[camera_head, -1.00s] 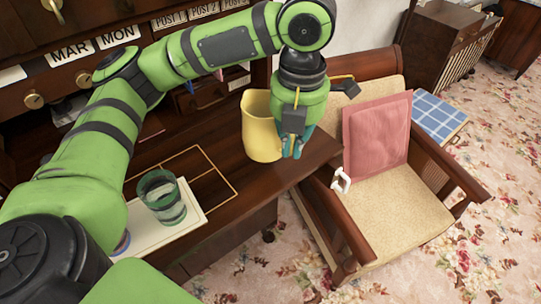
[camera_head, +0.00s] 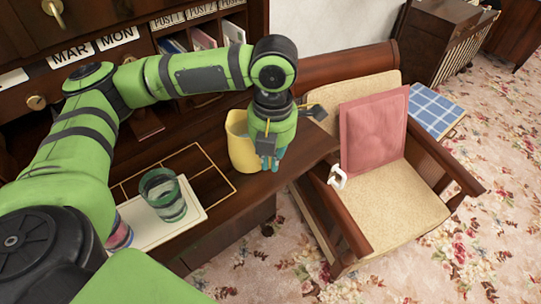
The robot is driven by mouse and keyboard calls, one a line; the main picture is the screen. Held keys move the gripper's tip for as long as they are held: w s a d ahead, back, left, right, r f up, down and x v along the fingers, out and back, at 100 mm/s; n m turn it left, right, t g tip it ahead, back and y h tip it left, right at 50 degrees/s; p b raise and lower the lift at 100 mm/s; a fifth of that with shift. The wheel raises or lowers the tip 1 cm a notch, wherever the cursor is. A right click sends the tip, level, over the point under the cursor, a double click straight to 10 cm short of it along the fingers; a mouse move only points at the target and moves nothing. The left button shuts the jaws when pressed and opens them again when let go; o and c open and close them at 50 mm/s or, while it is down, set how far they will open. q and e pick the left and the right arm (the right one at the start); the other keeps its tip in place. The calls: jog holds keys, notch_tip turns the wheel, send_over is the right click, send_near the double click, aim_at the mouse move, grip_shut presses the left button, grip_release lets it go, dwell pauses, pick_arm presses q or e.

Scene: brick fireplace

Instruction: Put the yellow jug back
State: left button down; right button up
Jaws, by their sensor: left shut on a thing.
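The yellow jug (camera_head: 240,146) is upright at the desk's right part, by the right side of a yellow-outlined square pattern (camera_head: 196,160) on the desk top. My left gripper (camera_head: 270,165) is shut on the jug's right side and hides that side and any handle. I cannot tell whether the jug's base touches the desk or is slightly above it. My right gripper is not in view.
A green-striped glass (camera_head: 162,196) stands on a white tray (camera_head: 178,226); a pink and blue cup (camera_head: 119,234) is partly hidden by my arm. An armchair (camera_head: 395,215) with a pink cushion (camera_head: 373,133) stands to the right. A pigeonhole cabinet (camera_head: 150,50) stands behind.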

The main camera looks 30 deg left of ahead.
pick_arm(q)
jog(key=c, duration=1.4)
grip_release()
jog(key=shift+o, duration=0.2)
notch_tip(320, 180, up, 12)
jog(key=shift+d+r+b, duration=0.1)
jog(key=shift+d+b, duration=0.05)
jog(key=shift+b, duration=0.2)
